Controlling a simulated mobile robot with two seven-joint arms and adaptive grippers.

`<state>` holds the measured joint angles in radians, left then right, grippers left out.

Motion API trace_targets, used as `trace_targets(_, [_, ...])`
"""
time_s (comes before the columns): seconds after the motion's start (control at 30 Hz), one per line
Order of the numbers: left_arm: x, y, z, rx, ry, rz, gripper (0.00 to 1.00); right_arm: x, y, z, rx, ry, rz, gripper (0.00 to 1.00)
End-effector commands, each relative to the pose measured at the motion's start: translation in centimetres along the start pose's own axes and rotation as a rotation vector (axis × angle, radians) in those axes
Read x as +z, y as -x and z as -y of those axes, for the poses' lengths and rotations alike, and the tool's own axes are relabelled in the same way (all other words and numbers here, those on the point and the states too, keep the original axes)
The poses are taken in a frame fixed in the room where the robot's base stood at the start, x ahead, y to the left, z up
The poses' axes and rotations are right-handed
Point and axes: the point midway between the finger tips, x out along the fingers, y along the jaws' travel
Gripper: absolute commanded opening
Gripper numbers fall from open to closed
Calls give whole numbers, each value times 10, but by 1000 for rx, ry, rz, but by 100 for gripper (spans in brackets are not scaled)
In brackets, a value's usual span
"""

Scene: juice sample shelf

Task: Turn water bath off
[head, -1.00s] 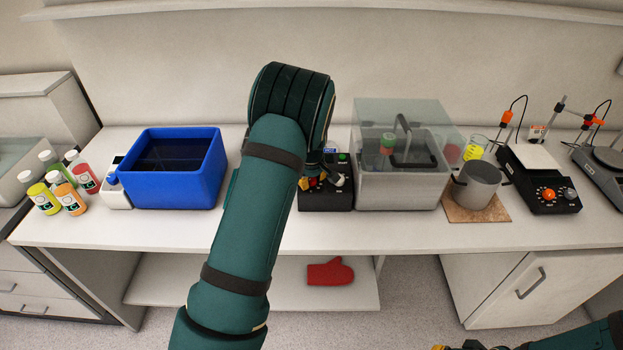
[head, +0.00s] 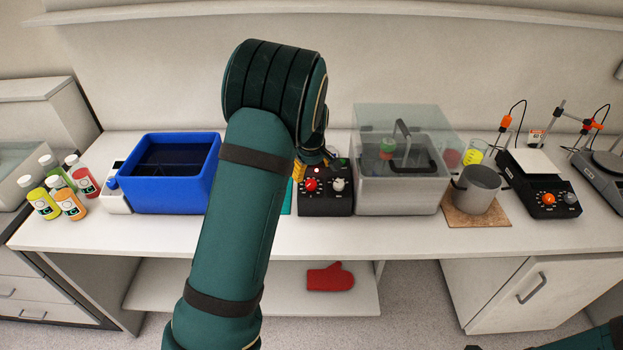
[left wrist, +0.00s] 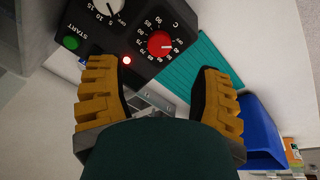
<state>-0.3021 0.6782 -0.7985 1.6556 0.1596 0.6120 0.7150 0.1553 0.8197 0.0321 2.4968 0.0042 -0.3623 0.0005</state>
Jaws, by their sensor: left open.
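The water bath (head: 400,195) is a grey tank with a clear lid, right of centre in the head view. Its black control box (head: 325,203) stands to its left, with a red temperature knob (head: 311,185) and a white knob (head: 338,184). In the left wrist view the red knob (left wrist: 160,42), the white knob (left wrist: 110,8), a lit red lamp (left wrist: 127,60) and a green START button (left wrist: 71,43) show. My left gripper (left wrist: 157,70) is open and empty, its yellow fingers apart, near the box. In the head view my arm partly hides the gripper.
A blue tub (head: 180,190) and several juice bottles (head: 70,203) stand at left. A teal ribbed mat (left wrist: 205,65) lies beside the box. A pot (head: 476,188) on a cork mat and a stirrer hotplate (head: 540,185) stand at right. The counter's front strip is clear.

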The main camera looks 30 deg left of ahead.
Motion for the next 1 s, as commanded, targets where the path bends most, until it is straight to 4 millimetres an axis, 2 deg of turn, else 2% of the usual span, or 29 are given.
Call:
trace_targets(0.1, [0, 21, 0, 3, 1, 0, 66, 0, 0, 0, 0, 0, 0, 0])
trace_targets(0.3, [0, 37, 0, 0, 1, 1, 66, 0, 0, 0, 0, 0, 0, 0])
trace_targets(1.0, [0, 39, 1, -1, 1, 1, 66, 0, 0, 0, 0, 0, 0, 0])
